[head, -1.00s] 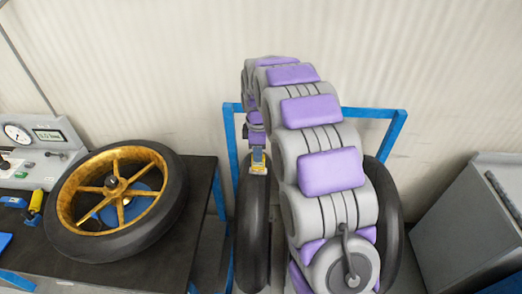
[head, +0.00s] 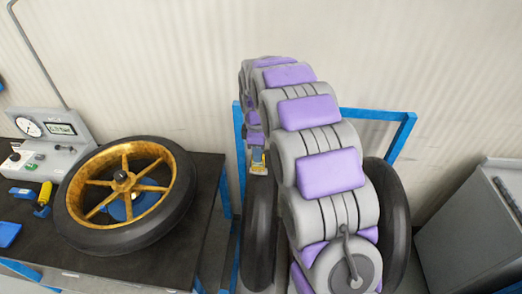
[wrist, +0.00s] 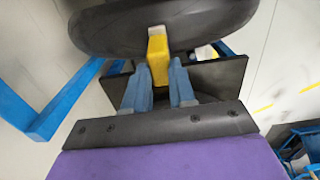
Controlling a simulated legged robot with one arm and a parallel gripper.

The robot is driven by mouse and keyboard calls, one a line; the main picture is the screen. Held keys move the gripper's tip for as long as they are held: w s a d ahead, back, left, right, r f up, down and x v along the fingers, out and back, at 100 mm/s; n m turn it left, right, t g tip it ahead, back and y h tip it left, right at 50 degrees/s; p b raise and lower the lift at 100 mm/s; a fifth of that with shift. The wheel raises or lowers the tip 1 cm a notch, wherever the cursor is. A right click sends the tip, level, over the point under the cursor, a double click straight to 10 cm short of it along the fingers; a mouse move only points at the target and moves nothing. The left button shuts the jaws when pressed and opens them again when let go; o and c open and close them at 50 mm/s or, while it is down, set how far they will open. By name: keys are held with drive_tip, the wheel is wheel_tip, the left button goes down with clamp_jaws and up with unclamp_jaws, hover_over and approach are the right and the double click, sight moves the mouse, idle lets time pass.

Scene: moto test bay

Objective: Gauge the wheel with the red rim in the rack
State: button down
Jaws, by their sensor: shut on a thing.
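My gripper (wrist: 158,78) is shut on a yellow gauge (wrist: 158,45) with a pale tip. In the wrist view the tip meets the edge of a black tyre (wrist: 165,25); I cannot tell whether it presses on the tread. In the head view the gauge (head: 258,160) shows small at the top of the left tyre (head: 261,225) in the blue rack (head: 377,114). A second tyre (head: 397,215) stands on the rack's right side, partly behind my arm. Both tyres are seen nearly edge-on, so no red rim shows.
A wheel with a gold rim (head: 83,183) lies on the dark bench (head: 60,246) at the left. Behind it stands a grey gauge console (head: 52,160). A yellow-handled tool (head: 44,194) and blue items lie nearby. A grey cabinet (head: 450,235) stands at the right.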

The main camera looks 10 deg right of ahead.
drive_tip(key=shift+d, duration=0.55)
drive_tip(key=shift+a+f, duration=0.1)
drive_tip(key=shift+a, duration=0.05)
drive_tip(key=shift+a+f, duration=0.1)
drive_tip(key=shift+a, duration=0.2)
drive_tip(key=shift+d+f, duration=0.25)
drive_tip(key=shift+d, duration=0.05)
drive_tip(key=shift+a+f, duration=0.15)
drive_tip(key=shift+f, duration=0.25)
idle(1.6)
drive_tip(key=shift+r, duration=0.15)
